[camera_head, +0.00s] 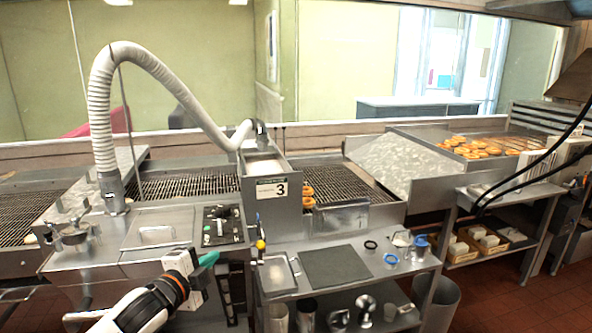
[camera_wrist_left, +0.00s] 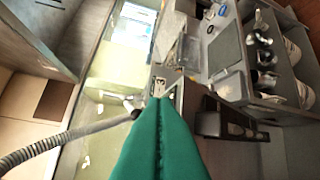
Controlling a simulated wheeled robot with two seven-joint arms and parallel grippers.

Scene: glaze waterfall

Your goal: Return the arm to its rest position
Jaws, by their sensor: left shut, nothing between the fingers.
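My left gripper (camera_head: 207,259) comes in from the bottom left in the head view, with a white and black arm with an orange ring. Its green fingers are shut with nothing between them. They are in front of the steel glazing machine, near a black control panel (camera_head: 222,225), and appear apart from it. In the left wrist view the closed green fingers (camera_wrist_left: 160,110) fill the lower middle, touching along a seam. My right gripper is not in view.
A steel cart (camera_head: 415,262) with a dark mat (camera_head: 335,265) and small tools stands right of the gripper. A white hose (camera_head: 100,110) arches over the machine. Doughnuts (camera_head: 480,146) lie at the back right. A bin (camera_head: 440,300) stands beside the cart. Red floor (camera_head: 520,300) is clear at right.

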